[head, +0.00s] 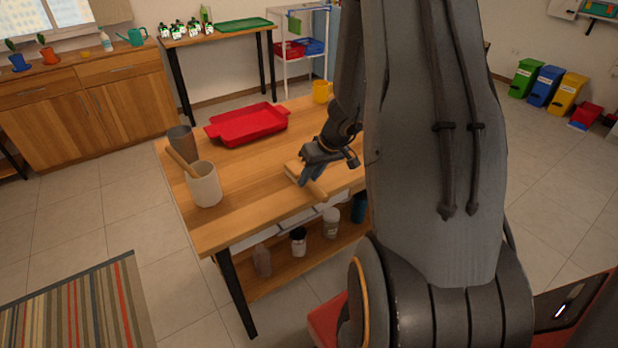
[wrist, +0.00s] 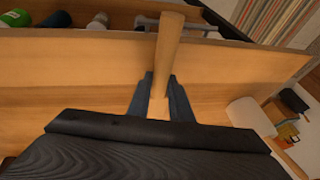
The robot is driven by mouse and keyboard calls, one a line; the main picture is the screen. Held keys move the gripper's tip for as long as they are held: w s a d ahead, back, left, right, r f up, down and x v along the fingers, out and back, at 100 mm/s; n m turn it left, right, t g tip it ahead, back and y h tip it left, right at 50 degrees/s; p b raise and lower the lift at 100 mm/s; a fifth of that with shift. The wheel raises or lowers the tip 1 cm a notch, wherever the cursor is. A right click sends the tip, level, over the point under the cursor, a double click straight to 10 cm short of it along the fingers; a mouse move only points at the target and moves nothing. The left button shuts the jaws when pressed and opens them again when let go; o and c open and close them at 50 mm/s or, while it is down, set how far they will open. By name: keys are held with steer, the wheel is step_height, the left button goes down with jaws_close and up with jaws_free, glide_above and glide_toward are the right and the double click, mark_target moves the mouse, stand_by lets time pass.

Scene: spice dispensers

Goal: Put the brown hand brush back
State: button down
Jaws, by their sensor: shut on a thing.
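The brown hand brush (head: 318,189) is at the table's front half in the head view, under my gripper (head: 308,174). Its light wooden handle points toward the front edge, and a paler block-like part shows to the left of the gripper. In the wrist view the handle (wrist: 168,45) runs up between the two fingers of my gripper (wrist: 161,88), which is shut on it. The brush's bristles are not visible. I cannot tell whether the brush touches the tabletop.
On the wooden table (head: 235,215) stand a cream pot (head: 204,186) with a wooden handle leaning on it, a grey-brown cup (head: 183,142), a red tray (head: 247,124) and a yellow mug (head: 322,92). Several containers stand on the shelf below. The table's front left is clear.

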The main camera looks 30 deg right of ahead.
steer(key=shift+f, duration=0.15)
steer(key=c, duration=1.6)
jaws_free()
steer(key=shift+r, duration=0.2)
steer(key=shift+d+r, duration=0.1)
steer(key=shift+r, duration=0.2)
steer(key=v, duration=1.1)
steer(key=s+a+g, duration=0.1)
steer(key=s+a, duration=0.3)
steer(key=a, duration=0.2)
steer(key=s+a+r+g+h, duration=0.1)
steer(key=s+a, duration=0.3)
steer(key=a, duration=0.3)
steer(key=s+a+r+g+h+b, duration=0.1)
steer(key=s+a, duration=0.3)
steer(key=a, duration=0.3)
steer(key=shift+s, duration=0.15)
